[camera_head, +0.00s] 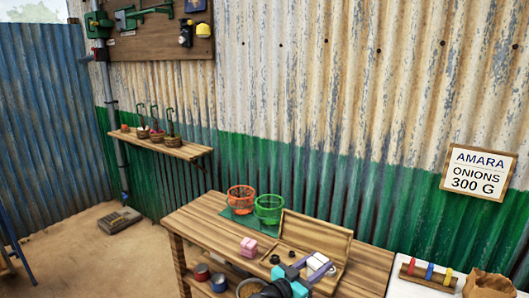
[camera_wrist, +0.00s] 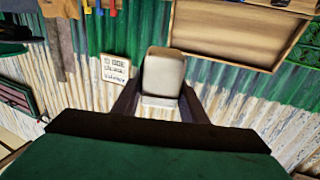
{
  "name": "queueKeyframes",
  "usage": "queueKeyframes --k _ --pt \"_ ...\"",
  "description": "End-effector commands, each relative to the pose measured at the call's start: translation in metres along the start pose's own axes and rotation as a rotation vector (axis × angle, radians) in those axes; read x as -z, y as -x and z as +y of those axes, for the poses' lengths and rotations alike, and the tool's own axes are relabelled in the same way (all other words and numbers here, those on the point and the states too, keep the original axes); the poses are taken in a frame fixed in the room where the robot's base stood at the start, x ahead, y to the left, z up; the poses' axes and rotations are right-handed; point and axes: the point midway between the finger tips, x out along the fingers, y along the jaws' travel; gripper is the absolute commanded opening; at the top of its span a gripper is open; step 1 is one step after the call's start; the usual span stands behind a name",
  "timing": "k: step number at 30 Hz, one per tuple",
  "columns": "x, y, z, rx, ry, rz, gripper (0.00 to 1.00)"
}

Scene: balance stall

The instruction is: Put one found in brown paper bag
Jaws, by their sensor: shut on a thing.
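My gripper (camera_wrist: 160,97) is shut on a pale beige block (camera_wrist: 164,73), which sits between its two dark fingers in the wrist view. In the head view, teal and dark parts of my arm are low in the middle, over the front of the wooden table. A pale block (camera_head: 317,262) shows beside them; I cannot tell if it is the held one. The brown paper bag (camera_head: 488,285) stands at the bottom right, partly cut off by the picture edge. The gripper is to the left of the bag, apart from it.
The wooden table (camera_head: 190,213) bears an orange basket (camera_head: 241,199), a green basket (camera_head: 269,208), pink blocks (camera_head: 248,246) and an open wooden box (camera_head: 318,232). A rack of coloured pieces (camera_head: 428,274) stands left of the bag. A sign (camera_head: 478,172) reads "AMARA ONIONS 300 G".

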Motion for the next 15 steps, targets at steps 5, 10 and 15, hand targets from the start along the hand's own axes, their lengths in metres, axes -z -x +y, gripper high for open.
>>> queueKeyframes --k 5,10,15 --pt "0.002 0.005 0.007 -0.028 -0.001 0.001 0.10" --pt "0.002 0.005 0.008 -0.036 0.000 0.001 0.10" --pt "0.002 0.005 0.008 -0.035 0.000 0.001 0.10"
